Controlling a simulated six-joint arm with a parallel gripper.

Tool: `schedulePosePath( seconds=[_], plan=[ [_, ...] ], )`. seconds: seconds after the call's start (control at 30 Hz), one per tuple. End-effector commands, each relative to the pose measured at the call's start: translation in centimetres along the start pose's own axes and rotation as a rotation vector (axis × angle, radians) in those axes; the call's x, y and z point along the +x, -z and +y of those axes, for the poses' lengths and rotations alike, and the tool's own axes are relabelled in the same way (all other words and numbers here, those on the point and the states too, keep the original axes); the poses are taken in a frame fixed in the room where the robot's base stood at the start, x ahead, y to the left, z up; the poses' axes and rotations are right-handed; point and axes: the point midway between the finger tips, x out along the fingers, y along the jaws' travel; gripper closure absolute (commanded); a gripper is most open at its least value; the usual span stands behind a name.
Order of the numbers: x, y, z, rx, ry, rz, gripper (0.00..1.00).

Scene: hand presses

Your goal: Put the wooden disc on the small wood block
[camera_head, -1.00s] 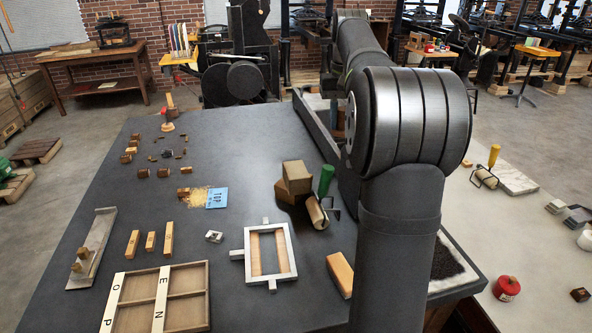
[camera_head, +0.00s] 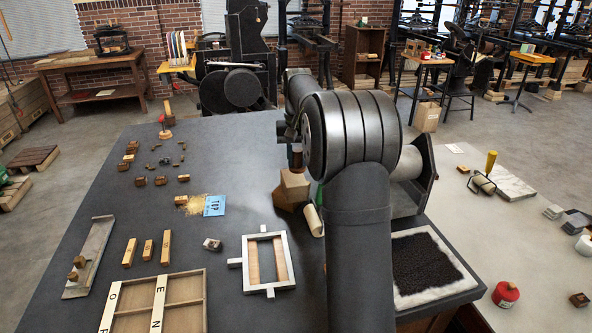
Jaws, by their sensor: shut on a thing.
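My arm fills the middle right of the head view, and its wrist hangs behind the big elbow joint. My gripper (camera_head: 297,147) is only partly in view there, mostly hidden by the arm. It is shut on a small brown piece (camera_head: 297,160), just above a light wood block (camera_head: 293,185). The piece may be the wooden disc, but its shape is too hidden to tell. I cannot tell whether piece and block touch. The light block rests on a darker one, beside a roller. I cannot tell whether this is the small wood block; several other small blocks (camera_head: 140,181) stand at the back left.
A grey frame (camera_head: 284,262), a divided wooden tray (camera_head: 183,283) and several wood bars (camera_head: 148,249) lie on the near part of the dark table. A blue card (camera_head: 214,205) lies left of the blocks. An inked slab (camera_head: 430,262) is at right. The table's back centre is clear.

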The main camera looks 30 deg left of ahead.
Motion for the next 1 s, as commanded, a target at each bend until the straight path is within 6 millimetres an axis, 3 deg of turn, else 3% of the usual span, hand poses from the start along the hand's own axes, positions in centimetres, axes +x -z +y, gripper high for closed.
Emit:
schedulePosePath(
  seconds=[0.17,0.4,0.77,0.8,0.9,1.0],
  plan=[
    [0.9,0.2,-0.5,0.000,0.000,-0.001,0.96],
    [4.1,0.2,-0.4,0.001,-0.001,-0.001,0.96],
    [4.5,0.2,-0.4,0.001,-0.001,0.000,0.96],
    [4.6,0.2,-0.4,0.001,-0.001,0.000,0.72],
    [4.6,0.2,-0.4,0.001,-0.001,0.000,0.52],
    [4.6,0.2,-0.4,0.001,-0.001,0.000,0.52]
  ],
)
